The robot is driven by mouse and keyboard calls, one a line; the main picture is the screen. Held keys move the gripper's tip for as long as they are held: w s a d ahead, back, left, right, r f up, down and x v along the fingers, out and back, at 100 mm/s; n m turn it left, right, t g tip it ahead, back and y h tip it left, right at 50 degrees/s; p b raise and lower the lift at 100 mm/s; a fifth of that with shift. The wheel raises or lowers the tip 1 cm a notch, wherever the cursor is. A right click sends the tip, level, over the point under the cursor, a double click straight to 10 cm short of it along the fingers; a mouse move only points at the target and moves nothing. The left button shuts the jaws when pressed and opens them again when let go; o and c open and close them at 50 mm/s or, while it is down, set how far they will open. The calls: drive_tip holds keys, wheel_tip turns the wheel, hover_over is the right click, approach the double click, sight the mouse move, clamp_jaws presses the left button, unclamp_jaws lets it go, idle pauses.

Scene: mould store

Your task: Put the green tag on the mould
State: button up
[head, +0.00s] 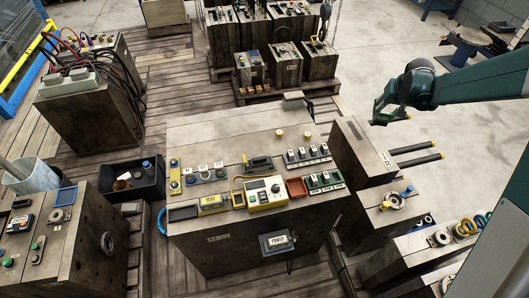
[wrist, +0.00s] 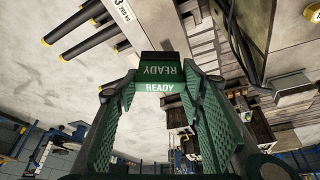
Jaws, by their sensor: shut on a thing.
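My gripper (wrist: 160,80) is shut on a green tag (wrist: 161,87) printed READY, held between its green ribbed fingers in the wrist view. In the head view my gripper (head: 382,116) hangs in the air at upper right, and the tag is too small there to make out clearly. Below it stands a dark block-like mould (head: 352,133) with two dark, yellow-tipped rods at its right. A larger mould (head: 205,135) stands in the middle with controls on its top. Several such blocks are in view; I cannot tell which one the task names.
The large block's top holds a yellow TEST plate (head: 213,202), a yellow control box (head: 265,192) and switches. The rods (head: 414,155) stick out to the right. A black bin (head: 133,178) stands at left. Bare concrete floor lies behind my gripper.

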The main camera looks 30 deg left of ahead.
drive_tip(key=s+a+n+y, duration=0.1)
drive_tip(key=s+a+n, duration=0.35)
drive_tip(key=a, duration=1.25)
drive_tip(key=s+a+r+n+g+y+p, duration=0.1)
drive_tip(key=s+a+n, duration=0.4)
drive_tip(key=s+a, duration=2.7)
drive_tip(key=a+g, duration=0.1)
drive_tip(key=a, duration=0.3)
drive_tip(key=shift+s+a+y, duration=0.2)
drive_tip(key=shift+a+y, duration=0.05)
drive_tip(key=shift+y, duration=0.15)
wheel_tip(320, 180, down, 6)
drive_tip(key=shift+b, duration=0.4)
drive_tip(key=shift+f, duration=0.1)
drive_tip(key=shift+f+b, duration=0.35)
drive_tip(key=shift+f, duration=1.5)
drive_tip(key=shift+f, duration=0.2)
